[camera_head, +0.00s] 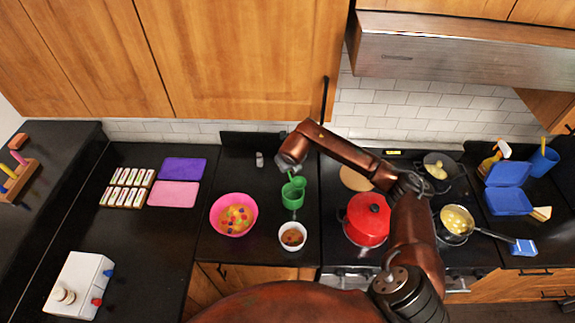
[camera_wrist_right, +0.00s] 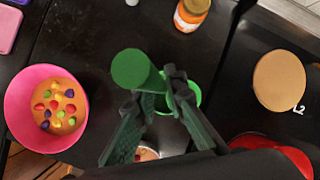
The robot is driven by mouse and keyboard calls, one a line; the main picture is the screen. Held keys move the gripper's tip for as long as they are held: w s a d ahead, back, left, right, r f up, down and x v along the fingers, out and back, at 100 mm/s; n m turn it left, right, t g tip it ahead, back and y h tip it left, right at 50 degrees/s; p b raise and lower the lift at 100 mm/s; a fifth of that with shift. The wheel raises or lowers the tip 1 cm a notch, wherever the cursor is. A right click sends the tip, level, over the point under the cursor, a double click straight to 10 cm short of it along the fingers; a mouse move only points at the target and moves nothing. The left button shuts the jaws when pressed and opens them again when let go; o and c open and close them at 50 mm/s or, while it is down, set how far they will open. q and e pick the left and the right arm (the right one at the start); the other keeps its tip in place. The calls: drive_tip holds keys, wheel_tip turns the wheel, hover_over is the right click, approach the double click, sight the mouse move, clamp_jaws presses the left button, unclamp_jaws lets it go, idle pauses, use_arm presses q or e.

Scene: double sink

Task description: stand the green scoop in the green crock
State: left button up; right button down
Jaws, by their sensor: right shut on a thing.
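The green crock (camera_head: 292,200) stands on the dark counter between the pink bowl and the stove. The green scoop (camera_head: 299,181) shows just above the crock's mouth in the head view. My right gripper (camera_head: 289,168) is above the crock and shut on the scoop. A green rim (camera_wrist_right: 194,88) shows behind the fingers. I cannot tell whether the scoop's lower end is inside the crock. My left gripper is not in view.
A pink bowl (camera_head: 218,228) of colourful pieces stands left of the crock, and a small white bowl (camera_head: 292,247) in front. A red pot (camera_head: 367,218) is on the stove to the right. A small shaker (camera_head: 259,160) stands behind left. The left counter has free room.

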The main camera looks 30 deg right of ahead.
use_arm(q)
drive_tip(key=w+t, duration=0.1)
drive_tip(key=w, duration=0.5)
use_arm(e)
drive_tip(key=shift+s+f, duration=0.4)
drive_tip(key=shift+f, duration=0.45)
drive_tip(key=shift+s+f+b, duration=0.1)
drive_tip(key=shift+f+b, duration=0.15)
drive_tip(key=shift+b, duration=0.15)
wheel_tip(320, 180, down, 6)
drive_tip(key=b, duration=0.6)
drive_tip(key=shift+w+f, duration=0.15)
drive_tip(key=shift+w, duration=0.1)
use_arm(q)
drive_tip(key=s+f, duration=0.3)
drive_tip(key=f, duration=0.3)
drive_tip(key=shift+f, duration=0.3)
use_arm(e)
drive_tip(key=c, duration=1.9)
unclamp_jaws()
drive_tip(key=v, duration=1.2)
